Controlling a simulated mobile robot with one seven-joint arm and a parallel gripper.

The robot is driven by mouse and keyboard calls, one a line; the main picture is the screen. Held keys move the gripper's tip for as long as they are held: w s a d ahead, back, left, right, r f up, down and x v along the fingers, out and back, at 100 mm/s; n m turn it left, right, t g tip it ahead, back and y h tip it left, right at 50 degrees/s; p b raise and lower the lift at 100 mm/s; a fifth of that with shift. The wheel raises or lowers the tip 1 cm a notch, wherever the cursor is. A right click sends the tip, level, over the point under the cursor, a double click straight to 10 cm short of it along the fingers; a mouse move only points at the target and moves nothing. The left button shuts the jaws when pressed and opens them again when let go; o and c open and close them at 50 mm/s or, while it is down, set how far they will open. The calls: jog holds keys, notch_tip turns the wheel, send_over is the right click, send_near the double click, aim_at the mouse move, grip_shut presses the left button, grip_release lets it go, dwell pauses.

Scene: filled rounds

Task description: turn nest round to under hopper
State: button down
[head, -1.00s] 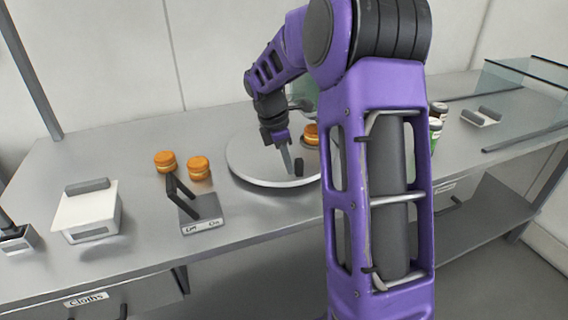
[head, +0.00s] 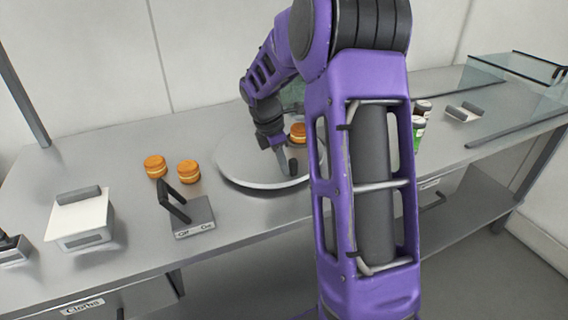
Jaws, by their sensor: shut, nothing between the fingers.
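A round silver turntable (head: 235,172) lies on the steel counter, partly hidden by my arm. A filled orange round (head: 298,134) sits at its far right. A small dark upright peg (head: 293,167) stands near its front right edge. My gripper (head: 284,170) points down over the turntable, shut and empty, just left of the peg; I cannot tell whether they touch. A green-tinted clear piece (head: 292,96) shows behind my arm, perhaps part of the hopper; the rest is hidden. I cannot make out the nest clearly.
Two orange rounds (head: 188,172) stand left of the turntable. A grey switch box with a black lever (head: 193,217) is in front. A white box with a dark handle (head: 80,220) is at left. Jars (head: 418,132) and glass panels (head: 515,68) are at right.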

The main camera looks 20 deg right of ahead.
jog(key=a, duration=0.1)
jog(key=a+r, duration=0.1)
jog(key=a, duration=0.2)
jog(key=shift+r+p, duration=0.25)
jog(key=shift+p, duration=0.15)
jog(key=v, duration=0.8)
jog(key=shift+r+p, duration=0.25)
jog(key=shift+p, duration=0.15)
